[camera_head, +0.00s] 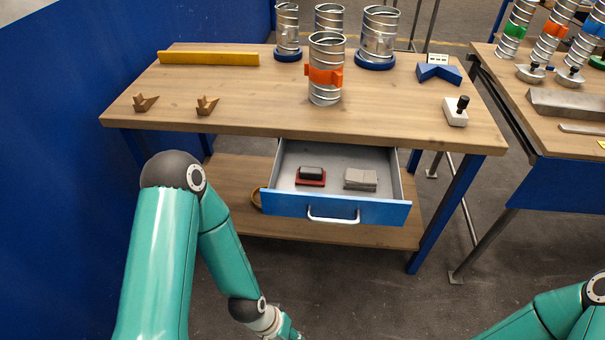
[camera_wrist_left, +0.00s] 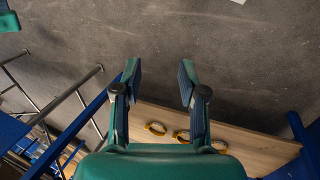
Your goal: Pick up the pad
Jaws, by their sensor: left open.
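The blue-fronted drawer (camera_head: 338,208) under the wooden table stands open. Inside lies a grey, flat, layered block (camera_head: 360,179) that looks like the pad, on the right side. Left of it, apart, is a red block with a black top (camera_head: 311,176), which could also be a pad; I cannot tell for sure. My left gripper (camera_wrist_left: 159,66) is open and empty, with floor showing between its fingers. In the head view only my left wrist shows at the bottom edge, short of the drawer; the fingers are cut off. My right gripper is out of view.
The table top (camera_head: 235,95) holds several metal ducts, a yellow bar (camera_head: 208,57), two brown pieces and a blue bracket (camera_head: 438,73). A lower shelf (camera_wrist_left: 245,145) carries yellow rings (camera_wrist_left: 155,128). A drawer handle (camera_head: 333,217) projects forward. A second table stands right.

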